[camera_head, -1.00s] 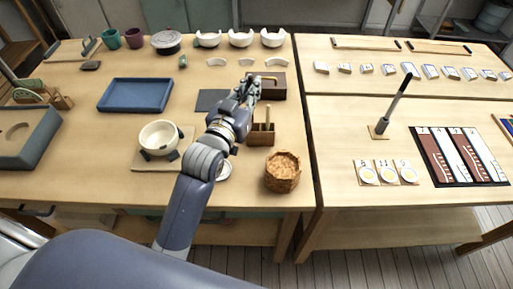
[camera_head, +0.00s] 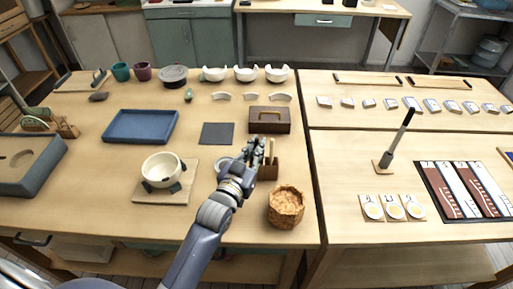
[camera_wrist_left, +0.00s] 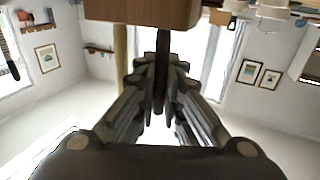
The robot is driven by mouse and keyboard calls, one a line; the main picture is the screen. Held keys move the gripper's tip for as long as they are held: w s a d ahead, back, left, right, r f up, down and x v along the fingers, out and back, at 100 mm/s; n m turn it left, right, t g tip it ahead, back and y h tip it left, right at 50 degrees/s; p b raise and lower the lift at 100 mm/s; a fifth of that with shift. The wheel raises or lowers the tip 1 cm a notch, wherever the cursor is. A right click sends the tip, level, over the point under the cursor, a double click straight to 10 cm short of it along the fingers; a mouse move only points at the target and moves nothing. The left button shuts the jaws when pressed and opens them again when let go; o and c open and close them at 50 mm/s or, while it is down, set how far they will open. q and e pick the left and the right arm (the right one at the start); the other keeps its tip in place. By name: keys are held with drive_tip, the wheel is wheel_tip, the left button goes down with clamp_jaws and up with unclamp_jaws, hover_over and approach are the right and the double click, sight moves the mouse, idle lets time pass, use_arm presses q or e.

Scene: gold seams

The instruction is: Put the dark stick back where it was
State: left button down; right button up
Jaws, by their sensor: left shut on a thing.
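My left gripper (camera_head: 256,148) is at the wooden stick holder (camera_head: 268,173), over its left side. In the left wrist view the gripper (camera_wrist_left: 160,105) is shut on the dark stick (camera_wrist_left: 161,75), a thin dark rod that runs up the picture to the edge of the wooden holder (camera_wrist_left: 145,10). I cannot tell whether its end is inside the holder or just in front of it. A pale stick (camera_head: 272,148) stands upright in the holder; it also shows in the left wrist view (camera_wrist_left: 120,50), beside the dark one. My right gripper is not in view.
A woven basket (camera_head: 286,207) stands close in front of the holder. A brown box with a handle (camera_head: 269,121) and a dark mat (camera_head: 217,134) lie behind. A cream bowl (camera_head: 161,170) on a board is to the left, with a blue tray (camera_head: 141,126) farther back.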

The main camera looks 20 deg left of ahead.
use_arm(q)
drive_tip(key=shift+f, duration=0.1)
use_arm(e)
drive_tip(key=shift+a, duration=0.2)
use_arm(q)
drive_tip(key=c, duration=2)
unclamp_jaws()
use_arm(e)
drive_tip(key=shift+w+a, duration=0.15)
use_arm(q)
drive_tip(key=shift+r, duration=0.2)
drive_tip(key=s+a+b, duration=0.1)
drive_tip(key=s, duration=1.1)
drive_tip(key=shift+a, duration=0.15)
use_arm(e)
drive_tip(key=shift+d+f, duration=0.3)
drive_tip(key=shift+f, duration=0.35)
use_arm(q)
drive_tip(key=shift+f, duration=0.1)
